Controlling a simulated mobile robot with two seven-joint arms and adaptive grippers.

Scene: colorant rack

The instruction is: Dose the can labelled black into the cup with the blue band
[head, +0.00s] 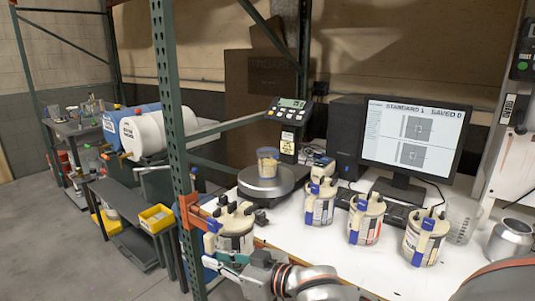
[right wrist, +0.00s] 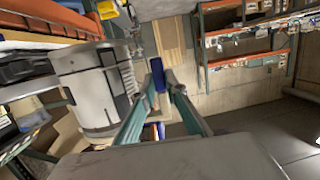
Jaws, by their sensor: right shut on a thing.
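A pale can (head: 236,240) with a dark top and blue parts is at the table's left edge, by the green rack post. My right gripper (head: 226,262) is shut on a blue part of this can. In the right wrist view the can (right wrist: 92,88) is left of the fingers (right wrist: 158,100), which close on the blue piece. Its label is too small to read. A clear cup (head: 268,163) with a bluish upper band and pale contents stands on the round scale (head: 266,184). My left gripper is not in view.
Several similar cans, such as this one (head: 320,203), stand right of the scale, labels unreadable. A monitor (head: 414,140) and keyboard stand behind them. The green post (head: 176,130) rises left of the scale. A metal pot (head: 510,241) is at the right.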

